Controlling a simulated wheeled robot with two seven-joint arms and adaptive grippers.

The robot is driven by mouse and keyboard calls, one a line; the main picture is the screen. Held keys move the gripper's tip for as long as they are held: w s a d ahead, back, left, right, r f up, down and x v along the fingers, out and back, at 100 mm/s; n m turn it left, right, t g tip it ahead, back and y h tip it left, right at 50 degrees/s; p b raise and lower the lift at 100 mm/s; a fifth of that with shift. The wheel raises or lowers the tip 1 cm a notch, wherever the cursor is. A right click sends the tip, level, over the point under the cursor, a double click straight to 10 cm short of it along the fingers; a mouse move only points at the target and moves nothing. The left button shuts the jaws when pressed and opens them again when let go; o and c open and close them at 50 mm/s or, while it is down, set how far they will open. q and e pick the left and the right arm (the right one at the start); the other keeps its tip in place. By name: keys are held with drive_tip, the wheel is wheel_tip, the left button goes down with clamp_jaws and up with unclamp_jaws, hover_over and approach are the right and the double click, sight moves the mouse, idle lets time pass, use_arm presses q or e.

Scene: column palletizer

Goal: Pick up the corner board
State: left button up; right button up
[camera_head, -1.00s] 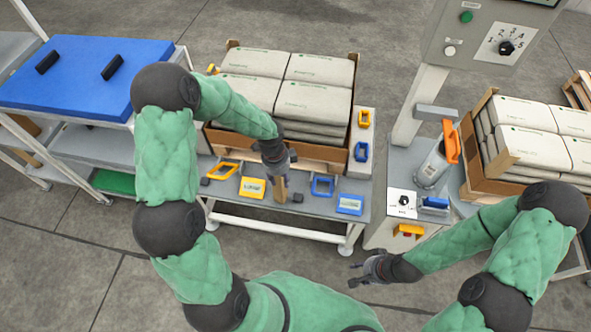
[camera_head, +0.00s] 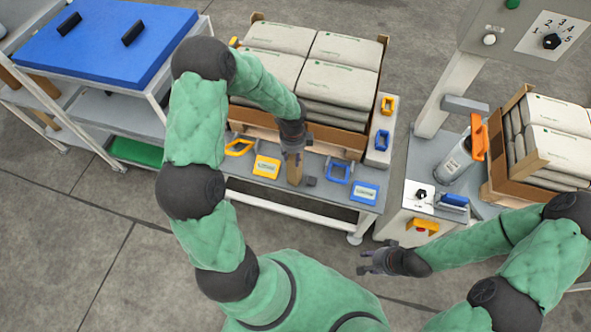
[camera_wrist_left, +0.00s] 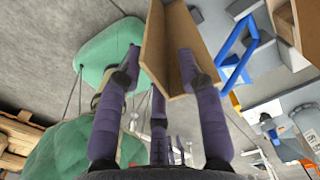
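The corner board (camera_head: 294,172) is a brown L-shaped strip standing at the front of the low grey table. My left gripper (camera_head: 292,152) is at its upper end, pointing down. In the left wrist view the corner board (camera_wrist_left: 168,40) lies between the purple fingers of my left gripper (camera_wrist_left: 160,65). One finger overlaps its inner face and another lies against its left edge, so the gripper looks shut on it. Whether the board's lower end touches the table is unclear. My right gripper (camera_head: 366,262) is open and empty, above the floor at lower right.
A carton of stacked sacks (camera_head: 340,85) stands behind the board. Yellow (camera_head: 266,167) and blue (camera_head: 364,192) labelled tools and a small dark block (camera_head: 310,181) lie near it. A control post (camera_head: 450,90) and a second sack carton (camera_head: 545,160) stand right. A blue-topped cart (camera_head: 110,40) stands left.

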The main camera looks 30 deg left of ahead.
use_arm(q)
wheel_tip(320, 180, down, 3)
drive_tip(key=shift+r+b, duration=0.1)
drive_tip(key=shift+b, duration=0.3)
clamp_jaws()
